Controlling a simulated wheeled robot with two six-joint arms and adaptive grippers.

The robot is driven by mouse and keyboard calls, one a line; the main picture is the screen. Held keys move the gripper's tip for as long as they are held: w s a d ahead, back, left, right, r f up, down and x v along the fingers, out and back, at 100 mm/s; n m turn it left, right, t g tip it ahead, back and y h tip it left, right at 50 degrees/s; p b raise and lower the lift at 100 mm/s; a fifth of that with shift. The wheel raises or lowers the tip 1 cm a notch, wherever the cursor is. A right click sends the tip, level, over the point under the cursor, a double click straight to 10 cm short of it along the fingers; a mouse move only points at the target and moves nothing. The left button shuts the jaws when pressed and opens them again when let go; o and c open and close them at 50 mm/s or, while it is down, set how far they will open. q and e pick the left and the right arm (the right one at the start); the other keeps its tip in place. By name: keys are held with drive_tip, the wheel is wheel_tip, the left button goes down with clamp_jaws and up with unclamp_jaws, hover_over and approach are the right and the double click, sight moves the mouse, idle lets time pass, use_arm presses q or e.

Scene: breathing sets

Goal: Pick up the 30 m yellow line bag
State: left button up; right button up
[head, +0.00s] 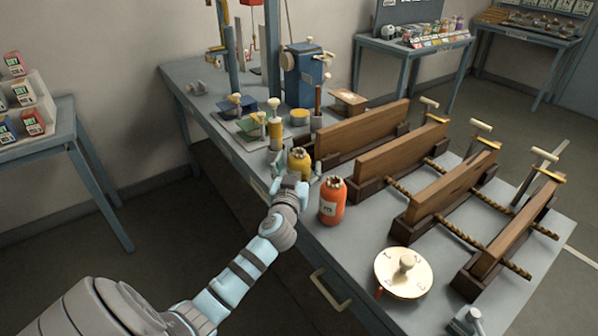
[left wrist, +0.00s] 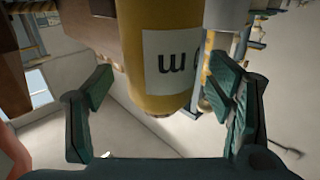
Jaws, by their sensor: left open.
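The yellow line bag (head: 300,160) stands upright near the table's left edge, its lower part partly hidden by my left gripper. In the left wrist view the yellow bag (left wrist: 155,75) hangs in from the top, with part of a white label showing. My left gripper (head: 294,180) is right at the bag. Its dark green fingers (left wrist: 165,115) are apart, one on each side of the bag, with gaps visible on both sides. An orange bag (head: 332,203) with a white label stands just to the right. My right gripper is not in view.
Wooden boards in dark clamps (head: 362,137) fill the table's middle and right. A yellow cylinder (head: 275,133) and a blue machine (head: 305,75) stand behind the bag.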

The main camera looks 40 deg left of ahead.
use_arm(q)
drive_tip(key=shift+w+a+f, duration=0.1)
drive_tip(key=shift+w+a, duration=0.2)
drive_tip(key=shift+w, duration=0.35)
drive_tip(key=shift+s, duration=0.1)
drive_tip(key=c, duration=1.6)
